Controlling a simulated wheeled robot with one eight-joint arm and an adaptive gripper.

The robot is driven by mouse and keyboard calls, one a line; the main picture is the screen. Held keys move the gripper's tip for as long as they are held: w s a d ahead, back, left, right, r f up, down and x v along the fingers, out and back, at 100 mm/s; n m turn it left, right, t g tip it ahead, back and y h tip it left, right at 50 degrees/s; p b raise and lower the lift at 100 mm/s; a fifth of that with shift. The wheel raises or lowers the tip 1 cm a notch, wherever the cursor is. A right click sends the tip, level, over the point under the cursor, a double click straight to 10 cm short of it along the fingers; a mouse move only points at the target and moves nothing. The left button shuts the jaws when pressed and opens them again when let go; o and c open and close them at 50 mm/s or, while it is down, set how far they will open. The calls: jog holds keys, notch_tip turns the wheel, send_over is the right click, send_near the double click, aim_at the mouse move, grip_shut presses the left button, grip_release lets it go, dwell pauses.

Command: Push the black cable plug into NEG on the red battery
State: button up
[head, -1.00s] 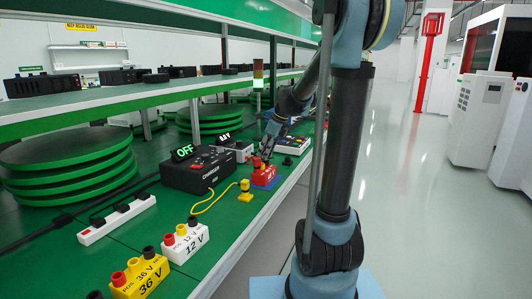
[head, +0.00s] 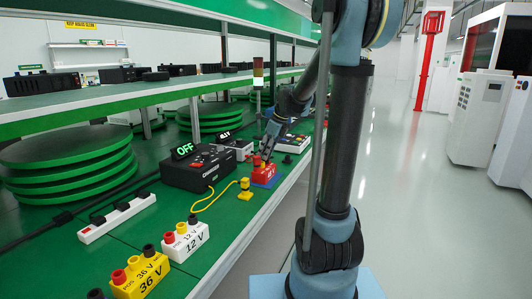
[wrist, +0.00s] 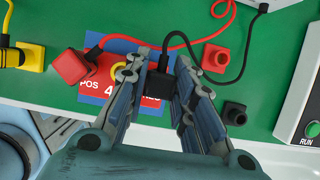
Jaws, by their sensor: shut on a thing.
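The red battery (wrist: 98,92) sits on a blue patch on the green bench, and it also shows in the head view (head: 265,172). My gripper (wrist: 160,78) is shut on the black cable plug (wrist: 158,83), at the battery's right end in the wrist view. The black cable leaves the plug upward and right. A red plug (wrist: 73,66) with a red cable stands at the POS end. I cannot tell whether the black plug is seated or just above NEG.
A loose red block (wrist: 215,57) and black block (wrist: 235,112) are right of the battery. A yellow plug (wrist: 22,56) lies left. The charger (head: 200,170), reading OFF, a white 12 V battery (head: 186,242) and a yellow 36 V battery (head: 140,275) share the bench.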

jog(key=shift+f, duration=0.1)
dwell(0.8)
jog(key=o, duration=1)
jog(key=shift+r, duration=3.75)
